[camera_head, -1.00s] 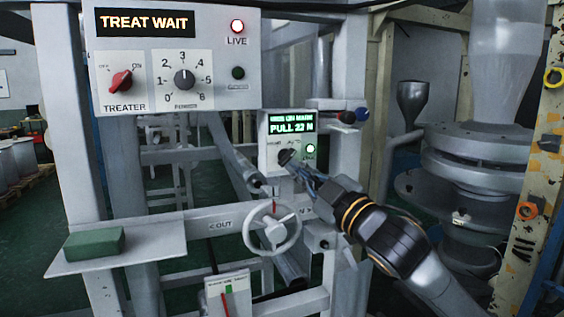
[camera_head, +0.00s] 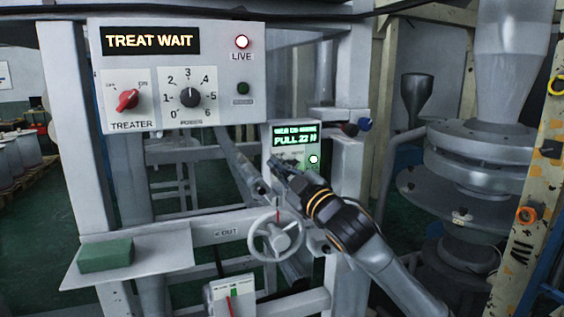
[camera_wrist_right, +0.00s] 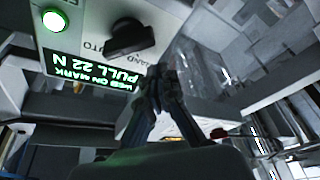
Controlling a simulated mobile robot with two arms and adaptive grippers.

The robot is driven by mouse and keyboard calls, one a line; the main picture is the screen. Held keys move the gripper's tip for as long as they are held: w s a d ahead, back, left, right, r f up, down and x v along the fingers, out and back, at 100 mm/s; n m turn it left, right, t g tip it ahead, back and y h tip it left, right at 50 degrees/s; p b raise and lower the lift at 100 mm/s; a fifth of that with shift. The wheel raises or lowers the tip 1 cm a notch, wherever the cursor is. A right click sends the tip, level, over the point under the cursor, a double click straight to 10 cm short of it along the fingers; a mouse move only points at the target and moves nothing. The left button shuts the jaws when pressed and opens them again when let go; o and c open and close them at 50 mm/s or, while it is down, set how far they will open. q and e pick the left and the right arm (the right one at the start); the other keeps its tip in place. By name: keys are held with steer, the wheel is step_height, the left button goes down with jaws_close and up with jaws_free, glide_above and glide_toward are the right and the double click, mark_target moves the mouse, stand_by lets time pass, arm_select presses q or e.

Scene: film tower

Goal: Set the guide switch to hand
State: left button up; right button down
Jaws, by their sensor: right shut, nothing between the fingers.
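The guide box (camera_head: 270,150) is a small pale panel with a green-lettered display (camera_head: 295,135) reading "PULL 22 N". In the right wrist view the panel appears upside down, with a black switch knob (camera_wrist_right: 130,38) above the display (camera_wrist_right: 103,82). My right gripper (camera_head: 281,165) is in front of the box's lower part and hides the knob in the head view. In the right wrist view its closed, empty fingertips (camera_wrist_right: 159,74) are just below the knob, seemingly apart from it. My left gripper is not in view.
A lit lamp (camera_wrist_right: 55,20) is on the guide box. A handwheel (camera_head: 276,236) stands below my right gripper. A larger control panel (camera_head: 215,70) reading "TREAT WAIT" is upper left. A green block (camera_head: 106,255) lies on a shelf (camera_head: 160,246). Frame posts surround the box.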

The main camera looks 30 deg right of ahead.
steer(key=shift+s+d+f, duration=0.2)
steer(key=shift+d+f, duration=0.3)
steer(key=shift+s+d+f, duration=0.15)
steer(key=shift+d+f, duration=0.3)
